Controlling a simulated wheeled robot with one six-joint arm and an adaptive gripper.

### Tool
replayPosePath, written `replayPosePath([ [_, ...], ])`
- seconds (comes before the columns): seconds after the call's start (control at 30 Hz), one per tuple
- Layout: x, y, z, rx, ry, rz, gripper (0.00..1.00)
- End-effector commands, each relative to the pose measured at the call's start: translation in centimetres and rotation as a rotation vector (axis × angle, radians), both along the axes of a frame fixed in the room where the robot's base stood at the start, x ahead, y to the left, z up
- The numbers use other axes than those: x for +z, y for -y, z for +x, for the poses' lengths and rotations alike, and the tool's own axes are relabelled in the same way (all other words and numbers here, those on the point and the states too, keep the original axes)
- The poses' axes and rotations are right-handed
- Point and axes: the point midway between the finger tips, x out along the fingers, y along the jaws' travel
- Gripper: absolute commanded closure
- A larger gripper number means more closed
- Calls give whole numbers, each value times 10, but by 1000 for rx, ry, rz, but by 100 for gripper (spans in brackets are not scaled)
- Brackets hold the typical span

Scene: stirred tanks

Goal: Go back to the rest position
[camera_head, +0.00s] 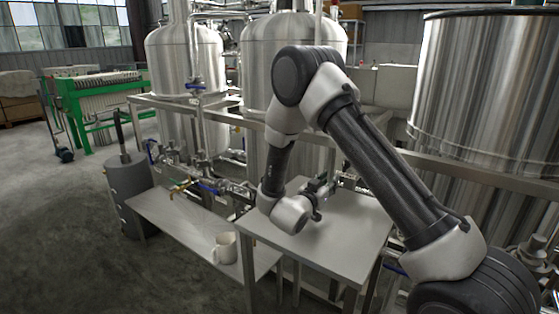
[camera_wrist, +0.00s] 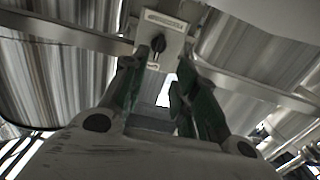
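My gripper (camera_head: 320,187) is above the steel table in the head view, in front of the tanks. In the wrist view my gripper (camera_wrist: 158,70) has its two green-padded fingers apart, with nothing between them. A pale control box (camera_wrist: 161,22) with a black knob (camera_wrist: 158,43) lies beyond the fingertips. The knob appears apart from the fingers, though the exact gap is hard to tell. My arm is bent, with its elbow high in front of the middle tank.
The steel table (camera_head: 345,238) is under my gripper. A lower bench (camera_head: 185,225) to its left bears a white mug (camera_head: 224,247). Steel tanks (camera_head: 185,60) and a large tank (camera_head: 480,85) stand behind. A grey cylinder (camera_head: 130,190) stands left.

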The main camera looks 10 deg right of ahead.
Motion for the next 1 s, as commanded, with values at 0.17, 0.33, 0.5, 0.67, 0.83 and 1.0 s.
replayPosePath([
  [0.17, 24, 0, 21, 88, -16, 129, 71],
  [0.33, 80, -13, 41, 317, -95, 361, 71],
  [0.5, 138, -30, 17, 554, -232, 510, 71],
  [0.67, 181, -35, -47, 729, -412, 567, 71],
  [0.83, 204, -20, -147, 822, -650, 554, 71],
  [1.0, 205, 14, -257, 797, -893, 511, 71],
])
